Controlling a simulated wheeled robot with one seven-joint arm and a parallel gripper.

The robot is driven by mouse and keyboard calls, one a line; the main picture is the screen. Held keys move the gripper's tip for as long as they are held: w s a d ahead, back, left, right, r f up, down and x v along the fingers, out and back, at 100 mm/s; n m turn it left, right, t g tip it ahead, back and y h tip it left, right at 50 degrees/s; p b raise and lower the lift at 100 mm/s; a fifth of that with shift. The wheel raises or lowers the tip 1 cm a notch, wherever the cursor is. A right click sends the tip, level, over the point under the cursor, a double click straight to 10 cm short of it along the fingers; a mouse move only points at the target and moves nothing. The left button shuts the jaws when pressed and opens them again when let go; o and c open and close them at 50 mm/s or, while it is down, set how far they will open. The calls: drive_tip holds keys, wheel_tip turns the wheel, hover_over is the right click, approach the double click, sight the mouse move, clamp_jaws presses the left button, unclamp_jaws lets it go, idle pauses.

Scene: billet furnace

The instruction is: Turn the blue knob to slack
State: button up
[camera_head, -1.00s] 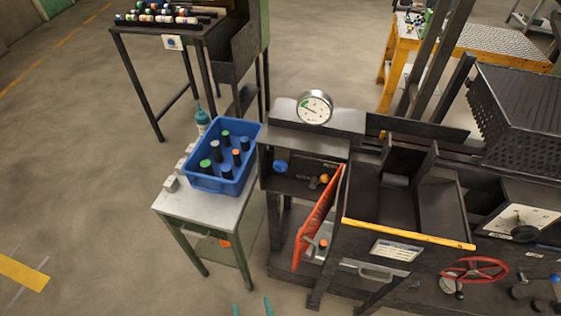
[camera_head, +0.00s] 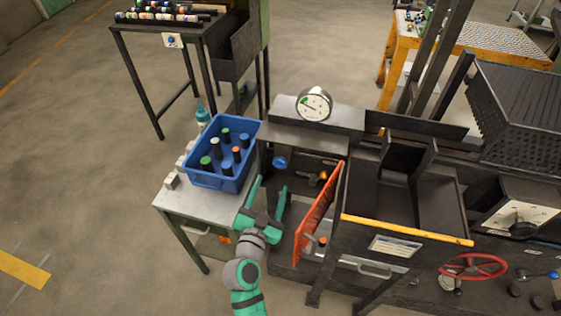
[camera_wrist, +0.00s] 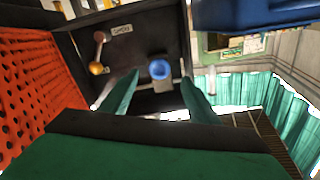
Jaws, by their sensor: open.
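The blue knob (camera_head: 280,162) sits on the dark back panel of an open compartment, left of an orange-tipped lever (camera_head: 323,176). My gripper (camera_head: 269,183) is open and empty, with its teal fingers pointing toward the compartment, in front of and below the knob. In the wrist view the blue knob (camera_wrist: 159,69) shows between and beyond the two fingertips (camera_wrist: 158,80); the fingers look apart from it. The lever with its orange ball (camera_wrist: 97,68) is to the left there, beside a small label. The knob's pointer mark is too small to read.
The orange perforated door (camera_head: 318,217) stands open close to the right of my gripper. A blue bin (camera_head: 205,181) of several cylinders stands on the metal table (camera_head: 192,204) to the left. A round gauge (camera_head: 314,104) stands above the compartment.

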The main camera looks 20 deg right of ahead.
sight(279, 165)
drive_tip(key=x, duration=1.1)
drive_tip(key=shift+d+r, duration=0.2)
drive_tip(key=shift+r, duration=0.05)
drive_tip(key=c, duration=1)
